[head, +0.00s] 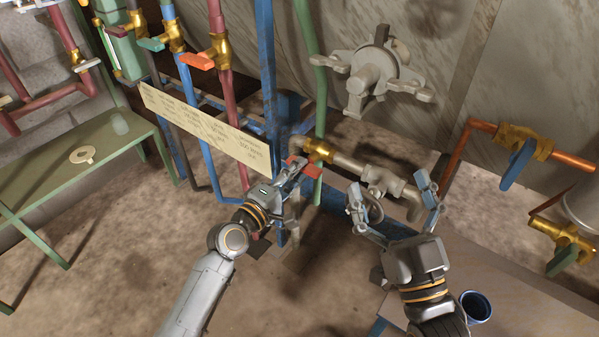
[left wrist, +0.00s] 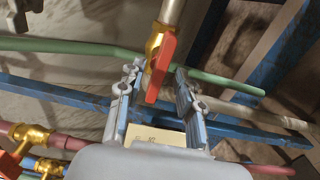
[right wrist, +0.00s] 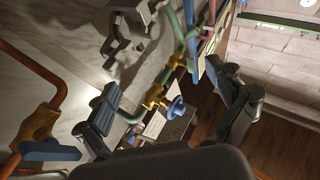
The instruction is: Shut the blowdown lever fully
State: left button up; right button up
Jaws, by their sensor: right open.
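A red lever (head: 309,167) sits on a brass valve (head: 318,150) on a grey pipe. It is probably the blowdown lever; no label on it is readable. My left gripper (head: 294,172) is at this lever. In the left wrist view the red lever (left wrist: 160,70) hangs from the brass valve (left wrist: 158,42) between the two open fingers (left wrist: 157,92), with gaps visible on both sides. The lever lies at an angle to its pipe. My right gripper (head: 392,196) is open and empty, with its fingers in front of the grey pipe fitting (head: 383,180).
A cream label board (head: 205,125) is left of my left gripper. Several valves, including an orange-handled one (head: 198,60), line the upper left. A copper pipe with a blue lever (head: 518,163) is at right. A dark blue cup (head: 475,307) stands on the bench (head: 520,300). A green bench (head: 40,190) is at left.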

pick_arm(q)
jog(key=shift+w+d, duration=0.35)
jog(key=shift+w, duration=0.15)
pick_arm(e)
jog(key=shift+s+r+t, duration=0.25)
jog(key=shift+r+t, duration=0.15)
jog(key=shift+r, duration=0.05)
pick_arm(q)
grip_shut()
